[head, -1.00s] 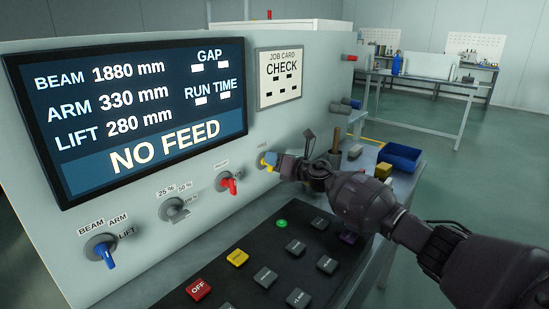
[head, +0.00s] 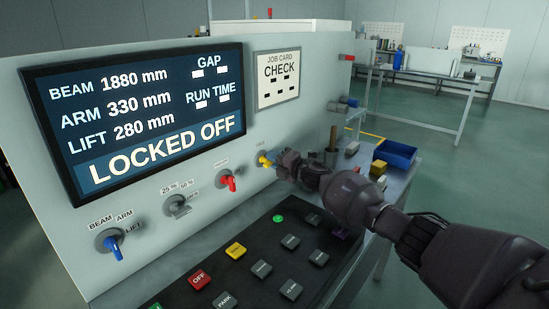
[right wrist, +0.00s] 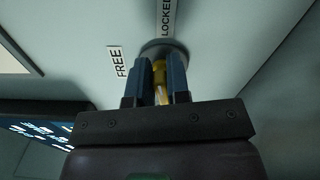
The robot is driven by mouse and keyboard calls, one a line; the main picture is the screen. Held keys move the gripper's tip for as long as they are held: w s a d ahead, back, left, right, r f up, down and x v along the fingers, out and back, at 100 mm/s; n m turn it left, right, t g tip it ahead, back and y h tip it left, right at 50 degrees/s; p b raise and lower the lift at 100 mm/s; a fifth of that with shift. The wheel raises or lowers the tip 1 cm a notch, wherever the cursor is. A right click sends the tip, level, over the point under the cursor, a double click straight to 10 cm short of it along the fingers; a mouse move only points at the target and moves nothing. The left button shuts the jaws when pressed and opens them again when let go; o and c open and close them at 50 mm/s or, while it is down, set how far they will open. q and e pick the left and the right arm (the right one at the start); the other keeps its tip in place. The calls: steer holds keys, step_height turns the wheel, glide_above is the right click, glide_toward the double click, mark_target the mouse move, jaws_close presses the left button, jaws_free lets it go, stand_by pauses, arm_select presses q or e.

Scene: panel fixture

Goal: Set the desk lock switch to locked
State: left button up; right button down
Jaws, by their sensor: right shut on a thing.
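The desk lock switch is a yellow knob (head: 264,161) on a round grey base, at the right end of the panel's row of switches. My right gripper (head: 276,162) is at the panel, shut on this knob. In the right wrist view the yellow knob (right wrist: 159,70) shows between the two blue-grey fingers. The LOCKED label (right wrist: 168,16) lies straight beyond the knob, in line with it, and the FREE label (right wrist: 117,62) is to its left. The screen (head: 140,120) reads LOCKED OFF. My left gripper is not in view.
A red switch (head: 230,182), a grey switch (head: 179,206) and a blue switch (head: 115,250) sit left along the panel. A dark button console (head: 250,262) lies below. A blue bin (head: 395,154) and small items stand on the desk to the right.

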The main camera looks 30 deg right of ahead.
steer(key=shift+f+m, duration=0.2)
steer(key=shift+m, duration=1)
steer(key=c, duration=1.2)
jaws_free()
steer(key=shift+o, duration=0.2)
steer(key=p+v, duration=0.3)
steer(key=v, duration=0.8)
